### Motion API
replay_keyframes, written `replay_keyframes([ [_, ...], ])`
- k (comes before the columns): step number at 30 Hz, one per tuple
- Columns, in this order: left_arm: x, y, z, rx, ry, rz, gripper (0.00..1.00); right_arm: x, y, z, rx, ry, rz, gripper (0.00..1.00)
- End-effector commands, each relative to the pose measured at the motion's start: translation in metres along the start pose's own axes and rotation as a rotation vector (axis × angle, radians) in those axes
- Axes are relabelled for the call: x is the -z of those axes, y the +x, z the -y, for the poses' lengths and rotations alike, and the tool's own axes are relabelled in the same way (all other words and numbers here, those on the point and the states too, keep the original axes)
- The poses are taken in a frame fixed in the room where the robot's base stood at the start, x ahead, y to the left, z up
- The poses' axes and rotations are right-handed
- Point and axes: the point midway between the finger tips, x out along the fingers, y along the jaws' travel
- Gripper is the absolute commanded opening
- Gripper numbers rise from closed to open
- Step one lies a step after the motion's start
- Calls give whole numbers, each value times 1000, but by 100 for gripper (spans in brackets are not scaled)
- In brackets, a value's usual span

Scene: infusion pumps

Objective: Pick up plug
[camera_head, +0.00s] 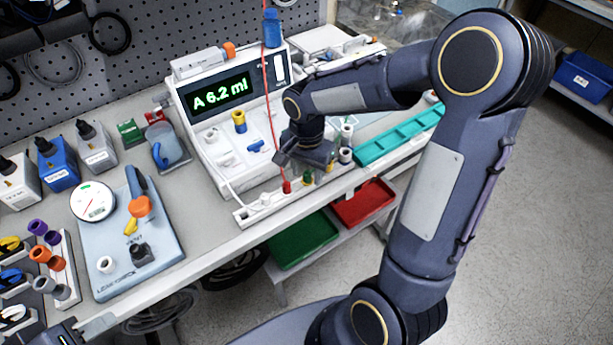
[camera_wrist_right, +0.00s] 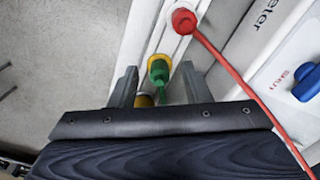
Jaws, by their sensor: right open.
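A green plug (camera_wrist_right: 158,72) with a yellow collar stands upright in a white strip in the right wrist view. My right gripper (camera_wrist_right: 158,78) is open, with one finger on each side of the green plug. I cannot tell whether the fingers touch it. A red plug (camera_wrist_right: 184,20) with a red cord sits farther along the strip, and it also shows in the head view (camera_head: 287,187). In the head view my right gripper (camera_head: 303,160) is low over the strip (camera_head: 250,212) at the bench's front edge. A dark part, perhaps of my left gripper (camera_head: 64,334), shows at the lower left; its jaws are not clear.
An infusion pump with a display (camera_head: 222,94) reading "A 6.2 ml" stands behind the strip. The red cord hangs close to my right gripper. A teal tray (camera_head: 400,138) lies to the right. A blue tester plate (camera_head: 165,255) lies to the left. Green and red bins are below.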

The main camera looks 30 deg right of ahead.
Motion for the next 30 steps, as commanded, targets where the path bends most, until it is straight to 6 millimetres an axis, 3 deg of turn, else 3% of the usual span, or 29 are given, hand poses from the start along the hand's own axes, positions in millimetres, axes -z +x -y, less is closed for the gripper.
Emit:
replay_keyframes([
  [8, 0, 0, 0, 0, 0, 0, 36, 0, 5, 0, 1, 0, -1, 43],
  [19, 0, 0, 0, 0, 0, 0, 36, 0, 5, 0, 1, -1, 0, 0],
  [30, 0, 0, 0, 0, 0, 0, 36, 0, 0, 0, 2, 0, -1, 0],
])
